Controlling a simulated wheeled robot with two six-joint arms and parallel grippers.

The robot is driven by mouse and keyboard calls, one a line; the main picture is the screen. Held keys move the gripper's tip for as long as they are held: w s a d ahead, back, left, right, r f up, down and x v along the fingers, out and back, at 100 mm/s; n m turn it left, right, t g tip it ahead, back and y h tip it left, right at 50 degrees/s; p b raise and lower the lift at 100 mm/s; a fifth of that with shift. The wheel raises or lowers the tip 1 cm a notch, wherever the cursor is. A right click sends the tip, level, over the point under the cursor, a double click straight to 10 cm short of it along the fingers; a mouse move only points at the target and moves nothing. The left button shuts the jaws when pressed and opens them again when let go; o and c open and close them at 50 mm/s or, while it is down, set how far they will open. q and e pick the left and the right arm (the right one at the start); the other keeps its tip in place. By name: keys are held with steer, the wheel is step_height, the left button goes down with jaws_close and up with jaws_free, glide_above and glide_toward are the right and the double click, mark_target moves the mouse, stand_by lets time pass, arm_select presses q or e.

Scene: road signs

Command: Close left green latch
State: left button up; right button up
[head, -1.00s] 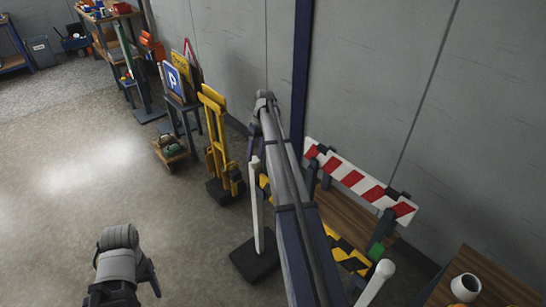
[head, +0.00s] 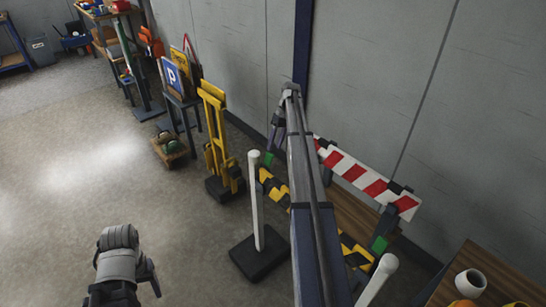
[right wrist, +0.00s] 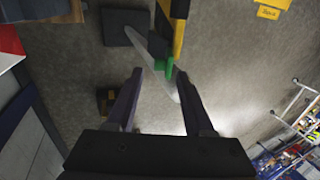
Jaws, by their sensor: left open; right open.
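The left green latch (head: 268,159) is on the left end of the red-and-white striped barrier (head: 365,182), at a yellow-and-black bar. In the right wrist view the latch (right wrist: 169,68) lies just beyond the fingertips, closer to the right-hand finger. My right gripper (right wrist: 159,74) is open and empty, its fingers spread on either side; in the head view its fingers (head: 274,135) point down just above the latch. I cannot tell if they touch it. The other green latch (head: 379,244) is at the barrier's right end. My left gripper (head: 123,292) is open and empty, low at the left.
A white post (head: 255,200) on a dark base (head: 259,256) stands just left of the barrier. Another white post (head: 378,278) stands at the front right. A yellow folding stand (head: 213,130) is further left. A wooden table (head: 470,260) is at right.

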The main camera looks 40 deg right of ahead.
mark_target(270, 159)
steer(key=shift+b+x, duration=1.35)
steer(key=shift+x, duration=0.65)
steer(key=shift+r, duration=0.1)
steer(key=c, duration=0.6)
steer(key=shift+d, duration=0.1)
jaws_close()
